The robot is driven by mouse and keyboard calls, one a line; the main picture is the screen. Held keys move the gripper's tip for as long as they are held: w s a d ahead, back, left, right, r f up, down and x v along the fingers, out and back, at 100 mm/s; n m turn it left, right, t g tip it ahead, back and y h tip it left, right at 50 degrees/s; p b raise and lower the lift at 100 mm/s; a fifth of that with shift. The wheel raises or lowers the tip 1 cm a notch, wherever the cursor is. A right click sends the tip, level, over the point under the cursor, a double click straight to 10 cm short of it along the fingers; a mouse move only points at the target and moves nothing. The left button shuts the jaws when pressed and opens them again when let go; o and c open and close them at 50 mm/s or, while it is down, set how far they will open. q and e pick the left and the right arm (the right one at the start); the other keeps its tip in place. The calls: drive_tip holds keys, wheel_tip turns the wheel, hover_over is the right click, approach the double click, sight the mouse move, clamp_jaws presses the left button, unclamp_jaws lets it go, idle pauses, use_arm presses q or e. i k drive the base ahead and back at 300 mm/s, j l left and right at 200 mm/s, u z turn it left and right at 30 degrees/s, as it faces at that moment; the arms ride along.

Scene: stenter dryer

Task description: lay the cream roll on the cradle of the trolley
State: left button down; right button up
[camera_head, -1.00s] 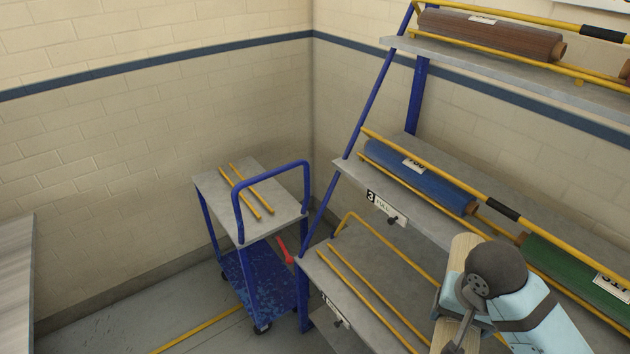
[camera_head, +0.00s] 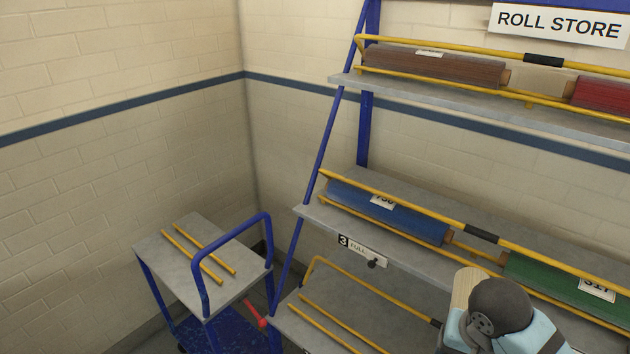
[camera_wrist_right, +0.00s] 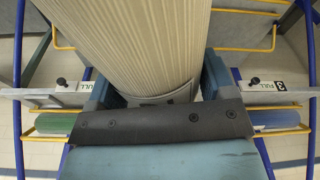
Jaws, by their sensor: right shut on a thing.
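The cream roll (camera_wrist_right: 135,35) fills the upper middle of the right wrist view, ribbed and pale. My right gripper (camera_wrist_right: 158,88) is shut on it, with a blue-grey finger on either side. In the head view an end of the roll (camera_head: 465,292) shows beside my right wrist, in front of the rack; my arm hides the rest. The trolley (camera_head: 203,288) stands at the lower left, left of the roll and apart from it. Its cradle, two parallel yellow bars (camera_head: 205,252) on the grey top, is empty. My left gripper is not in view.
The roll store rack (camera_head: 310,215) stands right of the trolley, with yellow rails and grey shelves. It holds a blue roll (camera_head: 390,212), a green roll (camera_head: 555,282), a brown roll (camera_head: 430,64) and a red roll (camera_head: 600,95). The trolley's blue handle (camera_head: 235,225) rises on its rack side.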

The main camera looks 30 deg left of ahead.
sight(195, 251)
drive_tip(key=j+z, duration=0.25)
drive_tip(key=j, duration=0.6)
drive_tip(key=k+j+z, duration=0.15)
drive_tip(key=j, duration=2.45)
drive_tip(key=j+u, duration=0.15)
drive_tip(key=j, duration=0.25)
drive_tip(key=i+j+u, duration=0.2)
drive_tip(key=j, duration=0.2)
drive_tip(key=i+j+u, duration=0.15)
drive_tip(key=j, duration=0.2)
drive_tip(key=k+j, duration=0.05)
